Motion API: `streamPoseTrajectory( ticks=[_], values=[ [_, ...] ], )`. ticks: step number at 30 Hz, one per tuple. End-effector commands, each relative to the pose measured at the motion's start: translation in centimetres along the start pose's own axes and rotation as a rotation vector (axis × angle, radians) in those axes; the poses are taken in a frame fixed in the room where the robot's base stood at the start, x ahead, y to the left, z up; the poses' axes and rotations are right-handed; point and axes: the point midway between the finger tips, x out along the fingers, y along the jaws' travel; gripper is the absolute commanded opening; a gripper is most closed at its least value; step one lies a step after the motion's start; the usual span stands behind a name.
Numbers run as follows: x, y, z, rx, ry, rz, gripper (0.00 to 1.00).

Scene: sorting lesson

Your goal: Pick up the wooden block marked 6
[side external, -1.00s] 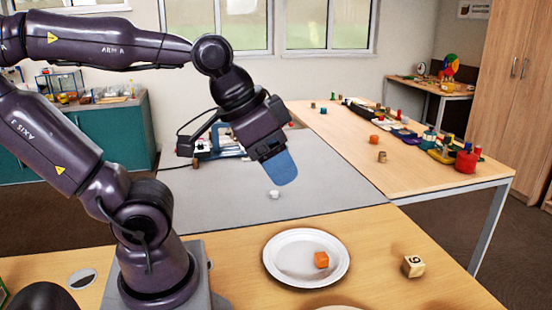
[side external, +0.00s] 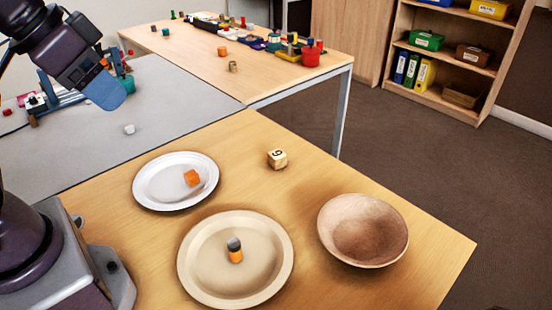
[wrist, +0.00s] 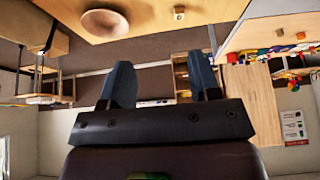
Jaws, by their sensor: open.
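The wooden block marked 6 (side external: 277,158) is a small pale cube on the wooden table, right of the white plate, in the side view. It also shows at the top of the wrist view as a small pale block (wrist: 179,12). My gripper (side external: 107,91) is at the upper left of the side view, raised above the grey surface and well apart from the block. Its blue fingers (wrist: 160,80) are spread with nothing between them in the wrist view.
A tan plate (side external: 195,275) holds an orange and grey cylinder (side external: 235,250). A brown bowl (side external: 363,230) stands at the right. Table around the block is clear. Behind, another table (side external: 180,52) carries several small objects.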

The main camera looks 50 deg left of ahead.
Motion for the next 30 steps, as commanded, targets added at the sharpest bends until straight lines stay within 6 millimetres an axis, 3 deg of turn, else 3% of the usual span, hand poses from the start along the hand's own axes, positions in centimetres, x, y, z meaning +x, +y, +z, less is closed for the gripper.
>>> streamPoseTrajectory(
  ticks=[8, 11, 21, 26, 30],
  values=[
    [0.0, 0.0, 0.0, 0.0, 0.0, 0.0, 0.56],
    [0.0, 0.0, 0.0, 0.0, 0.0, 0.0, 0.72],
    [0.4, -0.2, -0.4, -0.025, -0.004, -0.013, 0.72],
    [3.3, -1.1, -2.7, -0.174, -0.014, -0.077, 0.72],
    [8.1, -2.5, -5.3, -0.384, -0.011, -0.123, 0.72]
  ],
)
